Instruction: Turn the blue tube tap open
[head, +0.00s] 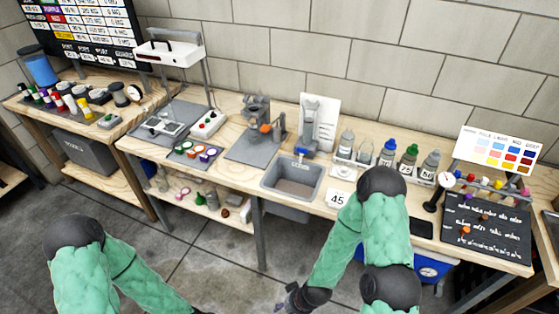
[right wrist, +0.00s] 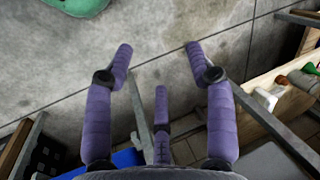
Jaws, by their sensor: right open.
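A row of small coloured taps (head: 485,182) stands along the back of the dark board at the right end of the bench. The knobs look red, yellow, purple and other colours. My right gripper (head: 293,299) is low in front of the bench, well left of and below the taps. In the right wrist view its purple fingers (right wrist: 160,62) are spread with nothing between them, over the floor. My left arm runs out of the bottom of the head view, and its gripper is out of sight.
A dark board (head: 487,232) with pegs and writing lies before the taps. A sink (head: 291,184) is mid-bench. A blue bin (head: 432,266) sits under the bench. The floor ahead is clear.

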